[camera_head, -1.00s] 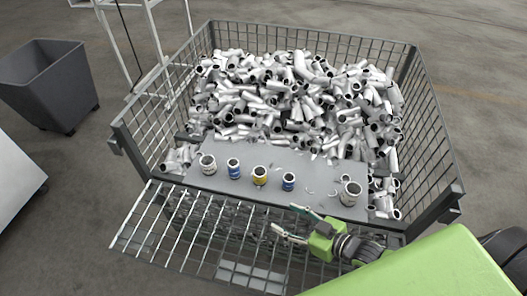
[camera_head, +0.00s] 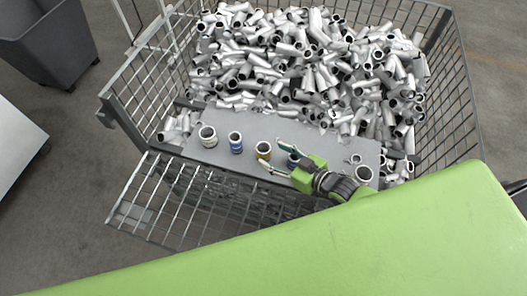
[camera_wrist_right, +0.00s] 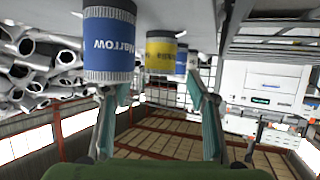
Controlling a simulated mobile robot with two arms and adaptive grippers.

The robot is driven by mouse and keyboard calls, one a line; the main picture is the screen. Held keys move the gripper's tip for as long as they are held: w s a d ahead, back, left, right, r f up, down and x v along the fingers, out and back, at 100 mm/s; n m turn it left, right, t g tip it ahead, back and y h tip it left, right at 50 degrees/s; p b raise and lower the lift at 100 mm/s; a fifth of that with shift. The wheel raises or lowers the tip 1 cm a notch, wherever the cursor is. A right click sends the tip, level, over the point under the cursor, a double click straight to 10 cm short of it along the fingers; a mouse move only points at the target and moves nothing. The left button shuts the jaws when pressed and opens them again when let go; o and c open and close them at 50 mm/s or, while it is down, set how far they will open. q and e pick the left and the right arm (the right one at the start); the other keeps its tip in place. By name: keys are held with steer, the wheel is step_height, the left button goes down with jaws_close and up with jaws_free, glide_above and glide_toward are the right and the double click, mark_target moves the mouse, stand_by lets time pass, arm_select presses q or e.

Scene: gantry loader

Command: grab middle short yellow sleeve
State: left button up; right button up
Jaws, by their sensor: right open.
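The short yellow sleeve (camera_head: 263,151) stands upright on the grey board in the head view, in the middle of a row. In the right wrist view, which is upside down, the yellow sleeve (camera_wrist_right: 160,48) shows between the finger lines, farther off than a nearer blue sleeve (camera_wrist_right: 108,45). My right gripper (camera_head: 271,154) is open, its fingertips close to the yellow sleeve; contact cannot be told. Its fingers (camera_wrist_right: 158,85) hold nothing. That blue sleeve (camera_head: 292,159) is partly hidden by the gripper in the head view. My left gripper is not in view.
Another blue sleeve (camera_head: 236,143) and a larger pale sleeve (camera_head: 208,137) stand left of the yellow one. The grey board (camera_head: 300,132) lies in a wire cage (camera_head: 130,98) heaped with metal pipes (camera_head: 300,70).

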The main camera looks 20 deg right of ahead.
mark_target(269, 152)
steer(key=x, duration=0.6)
steer(key=shift+r+b, duration=0.1)
steer(key=shift+b, duration=0.2)
steer(key=c, duration=1.4)
